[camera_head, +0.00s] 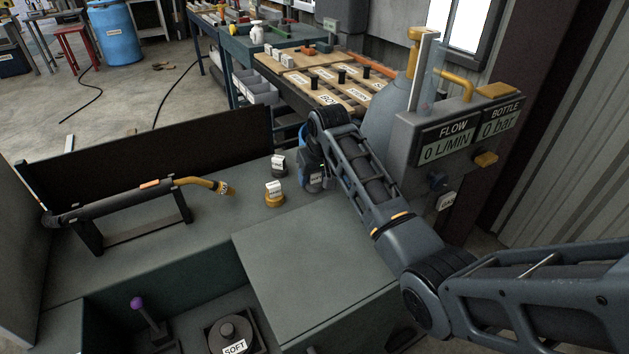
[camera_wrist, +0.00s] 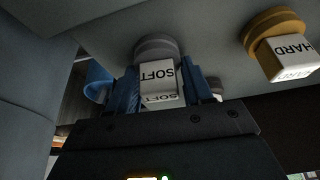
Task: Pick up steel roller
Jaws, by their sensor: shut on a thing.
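The steel roller, a grey round piece with a white block tagged SOFT, sits between my blue fingers in the wrist view (camera_wrist: 155,48). In the head view, the roller (camera_head: 314,184) is partly hidden at the end of my arm. My gripper (camera_head: 312,168) is down at the right end of the grey-green bench top (camera_head: 235,170). My gripper's fingers in the wrist view (camera_wrist: 160,88) are shut on the roller's sides. The roller's base appears upright at the bench surface; I cannot tell whether it touches.
A brass roller tagged HARD (camera_head: 274,194) and a dark roller with a white tag (camera_head: 278,165) stand left of my gripper. A torch on a stand (camera_head: 120,205) is further left. A raised box (camera_head: 310,265) lies in front. A gauge panel (camera_head: 450,150) stands right.

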